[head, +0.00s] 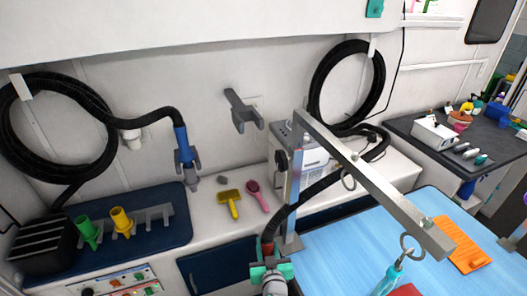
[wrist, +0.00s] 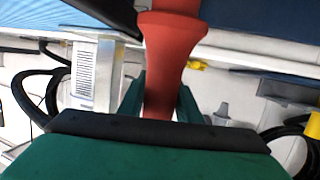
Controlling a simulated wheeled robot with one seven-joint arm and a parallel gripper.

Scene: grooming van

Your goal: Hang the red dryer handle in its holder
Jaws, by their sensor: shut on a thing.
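The red dryer handle (head: 267,248) is at the lower middle of the head view, low in front of the counter. My gripper (head: 270,271) is shut on it, with green fingers on either side. In the wrist view the red handle (wrist: 170,60) stands between the fingers of my gripper (wrist: 160,100). A black hose (head: 318,188) runs from the handle up past the metal post. An empty grey forked holder (head: 243,110) is on the back wall, above and left of my gripper and well apart from it. The handle's lower end is hidden by my gripper.
A blue dryer handle (head: 182,145) hangs in another holder at the left. The metal grooming arm (head: 370,185) stands right of my gripper, over the blue table (head: 335,240). A yellow brush (head: 229,200) and a pink brush (head: 256,194) lie on the counter below the empty holder.

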